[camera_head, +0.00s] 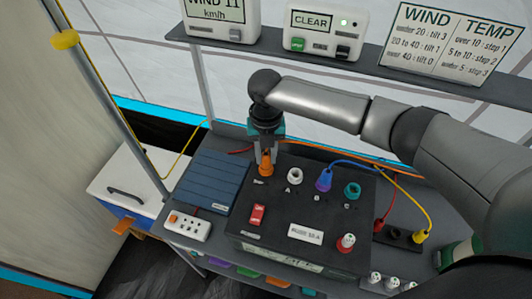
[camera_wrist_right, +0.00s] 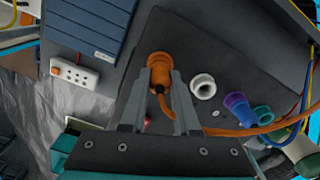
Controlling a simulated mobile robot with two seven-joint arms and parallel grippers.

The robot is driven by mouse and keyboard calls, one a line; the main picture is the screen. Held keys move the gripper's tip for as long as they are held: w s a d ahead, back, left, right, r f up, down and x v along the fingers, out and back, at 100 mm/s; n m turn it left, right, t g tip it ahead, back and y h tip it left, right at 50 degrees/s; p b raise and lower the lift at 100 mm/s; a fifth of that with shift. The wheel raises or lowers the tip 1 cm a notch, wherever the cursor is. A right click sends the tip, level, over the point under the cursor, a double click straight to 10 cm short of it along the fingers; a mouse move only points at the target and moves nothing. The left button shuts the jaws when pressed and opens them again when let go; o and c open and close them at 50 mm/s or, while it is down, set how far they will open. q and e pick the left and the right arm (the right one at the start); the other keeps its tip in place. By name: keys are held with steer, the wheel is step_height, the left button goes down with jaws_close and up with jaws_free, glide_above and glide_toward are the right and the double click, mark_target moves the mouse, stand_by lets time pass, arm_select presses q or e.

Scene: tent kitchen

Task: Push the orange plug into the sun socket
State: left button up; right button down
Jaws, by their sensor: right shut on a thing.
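The orange plug (camera_head: 266,168) is upright at the leftmost socket place on top of the black box (camera_head: 331,193). My right gripper (camera_head: 265,154) comes down on it from above and is shut on it. In the right wrist view the orange plug (camera_wrist_right: 158,64) sits between the two fingertips (camera_wrist_right: 160,80), with its orange cable running off to the right. The plug and fingers hide the sun socket, so I cannot tell how deep the plug sits. A small label lies in front of it, too small to read. My left gripper is not in view.
On the box stand a white socket (camera_head: 294,176), a purple plug (camera_head: 323,180) with a blue cable, a teal socket (camera_head: 352,190), a red switch (camera_head: 257,215) and a red-and-white knob (camera_head: 346,242). A blue ribbed panel (camera_head: 211,180) and white power strip (camera_head: 187,226) lie left.

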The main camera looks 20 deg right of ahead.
steer(key=shift+f, duration=0.2)
steer(key=c, duration=0.6)
jaws_free()
steer(key=shift+o, duration=0.2)
